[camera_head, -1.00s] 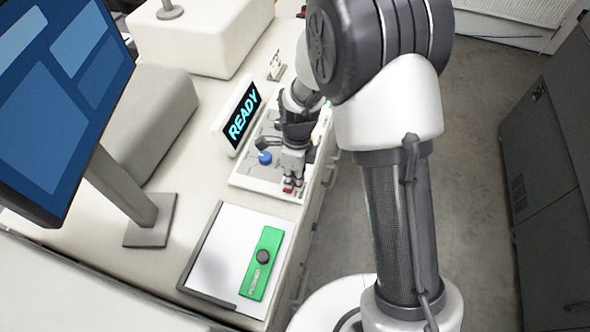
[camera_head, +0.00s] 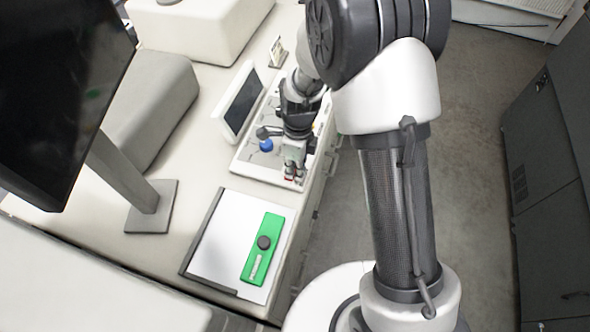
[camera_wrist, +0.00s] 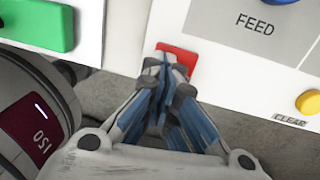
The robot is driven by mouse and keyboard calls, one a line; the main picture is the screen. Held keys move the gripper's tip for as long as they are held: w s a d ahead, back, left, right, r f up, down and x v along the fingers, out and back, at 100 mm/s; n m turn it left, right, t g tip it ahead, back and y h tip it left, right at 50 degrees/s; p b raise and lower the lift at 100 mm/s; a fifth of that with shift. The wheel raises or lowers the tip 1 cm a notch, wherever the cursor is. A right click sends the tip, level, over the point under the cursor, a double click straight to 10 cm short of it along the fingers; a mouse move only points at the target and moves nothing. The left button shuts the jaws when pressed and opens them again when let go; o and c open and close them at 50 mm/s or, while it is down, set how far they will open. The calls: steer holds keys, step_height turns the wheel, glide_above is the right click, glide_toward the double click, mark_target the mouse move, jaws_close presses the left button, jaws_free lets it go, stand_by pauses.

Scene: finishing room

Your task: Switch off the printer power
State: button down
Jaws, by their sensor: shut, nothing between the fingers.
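The printer's white control panel (camera_head: 250,170) lies on the counter in the head view. A small display (camera_head: 243,102) stands behind it, its screen dark. My gripper (camera_head: 293,175) points down at the panel's near right corner. In the wrist view, my gripper (camera_wrist: 168,62) is shut and empty, its fingertips over the red switch (camera_wrist: 188,56) and partly hiding it. I cannot tell whether they touch it. A FEED label and part of a blue button (camera_wrist: 285,2) show to the right, and a yellow button (camera_wrist: 309,102) marked CLEAR sits further right.
A dark monitor (camera_head: 60,90) stands on the counter at left. A green block with a black knob (camera_head: 263,255) lies on a white sheet (camera_head: 218,250) in front of the panel. A grey cabinet (camera_head: 555,190) stands at right. Bare floor lies between counter and cabinet.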

steer(key=shift+w+d, duration=0.3)
steer(key=shift+w, duration=0.4)
steer(key=shift+s, duration=0.1)
step_height(320, 180, up, 12)
steer(key=w, duration=0.1)
steer(key=shift+w+d, duration=0.2)
steer(key=shift+d, duration=0.05)
steer(key=shift+r, duration=0.1)
steer(key=shift+s+a+r+b, duration=0.1)
steer(key=shift+s+r+b, duration=0.2)
steer(key=shift+r, duration=0.3)
steer(key=shift+s+a+r+b, duration=0.1)
steer(key=shift+s+r+b, duration=0.1)
steer(key=shift+r+b, duration=0.3)
